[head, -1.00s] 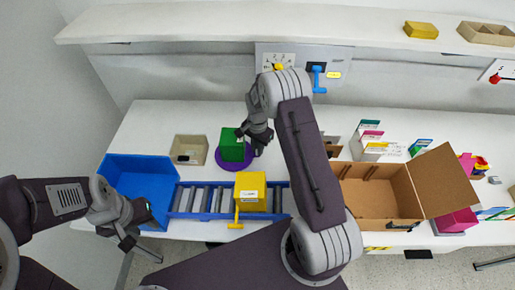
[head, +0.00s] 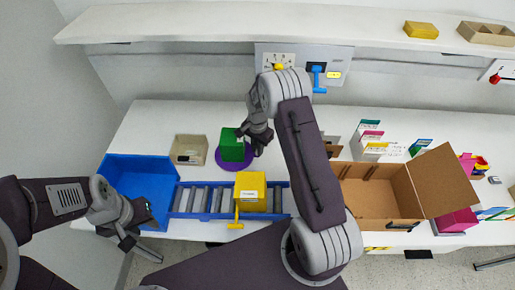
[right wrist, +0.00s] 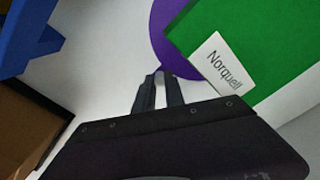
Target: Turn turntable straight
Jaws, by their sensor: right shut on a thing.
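The turntable is a purple disc (head: 221,163) on the white table, left of centre. A green box (head: 232,147) stands on it; in the right wrist view the box (right wrist: 262,40) has a white label reading "Norquell". The turntable's edge (right wrist: 160,35) also shows there, just beyond my fingers. My right gripper (head: 249,140) is at the disc's right side, beside the box. In the right wrist view its fingers (right wrist: 159,88) are close together at the disc's rim; what they grip is mostly hidden. My left gripper (head: 131,236) is by the blue bin, its jaws unclear.
A blue bin (head: 110,165) stands at the left, with a beige tray (head: 189,149) beside the turntable. A roller conveyor (head: 180,200) with a yellow box (head: 251,190) runs in front. An open cardboard box (head: 408,190) is at the right.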

